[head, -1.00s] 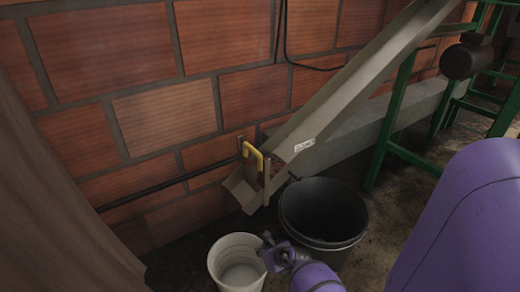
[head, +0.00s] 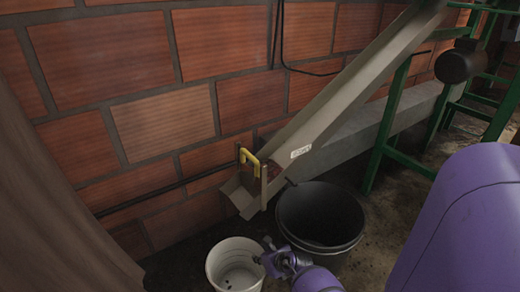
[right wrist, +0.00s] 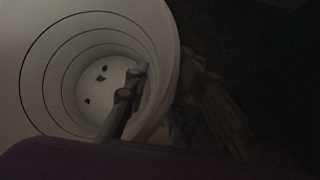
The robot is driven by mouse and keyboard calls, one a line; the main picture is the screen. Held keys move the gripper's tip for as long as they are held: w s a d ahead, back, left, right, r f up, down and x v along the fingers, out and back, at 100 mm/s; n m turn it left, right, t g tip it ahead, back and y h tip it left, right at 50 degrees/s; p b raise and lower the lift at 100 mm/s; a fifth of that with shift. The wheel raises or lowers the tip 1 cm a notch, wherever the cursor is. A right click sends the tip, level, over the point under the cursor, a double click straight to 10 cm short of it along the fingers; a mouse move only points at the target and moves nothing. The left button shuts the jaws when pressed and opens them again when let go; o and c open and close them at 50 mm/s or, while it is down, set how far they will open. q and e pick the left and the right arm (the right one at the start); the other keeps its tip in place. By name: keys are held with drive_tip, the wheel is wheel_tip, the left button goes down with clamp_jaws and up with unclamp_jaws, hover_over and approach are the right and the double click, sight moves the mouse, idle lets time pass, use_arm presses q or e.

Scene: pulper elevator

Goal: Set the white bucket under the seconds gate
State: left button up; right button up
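The white bucket (head: 214,268) stands upright on the floor, below and a little in front of the seconds gate spout (head: 240,200). A yellow handle (head: 249,160) shows at the gate. Several dark bits lie on the bucket's bottom in the head and right wrist views. My right gripper (head: 270,257) is at the bucket's right rim. In the right wrist view the bucket's wall (right wrist: 165,50) lies between its parted fingers, one inside and one outside; they look open, though contact with the wall is hard to judge. My left gripper is not in view.
A black bucket (head: 350,245) stands close to the right of the white one, beside my right gripper. The sloping metal chute (head: 350,90) runs up to the right. Green frame legs (head: 388,120) stand beyond it. A brick wall (head: 160,120) closes the back.

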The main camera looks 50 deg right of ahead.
drive_tip(key=s+a+r+m+t+p, duration=0.2)
drive_tip(key=s+a+r+m+p, duration=0.15)
drive_tip(key=s+r, duration=0.3)
drive_tip(key=s+a+r+m+t+p, duration=0.1)
drive_tip(key=s+a+r+m+p, duration=0.1)
drive_tip(key=s+r+m, duration=0.35)
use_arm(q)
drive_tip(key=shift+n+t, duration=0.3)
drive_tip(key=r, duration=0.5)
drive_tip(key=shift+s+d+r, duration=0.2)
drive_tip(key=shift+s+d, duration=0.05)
use_arm(e)
drive_tip(key=s+a+r+m+g, duration=0.1)
drive_tip(key=s+a+m, duration=0.5)
drive_tip(key=s, duration=0.6)
drive_tip(key=s+a+r+m+g+y, duration=0.1)
drive_tip(key=s+a+m+g, duration=0.2)
drive_tip(key=s+a+m, duration=0.3)
drive_tip(key=s+a+r+m+g, duration=0.2)
drive_tip(key=s+a+m, duration=0.5)
drive_tip(key=s, duration=1.1)
drive_tip(key=m, duration=0.4)
drive_tip(key=shift+s+g+y, duration=0.15)
drive_tip(key=shift+g+y, duration=0.15)
drive_tip(key=shift+y, duration=0.1)
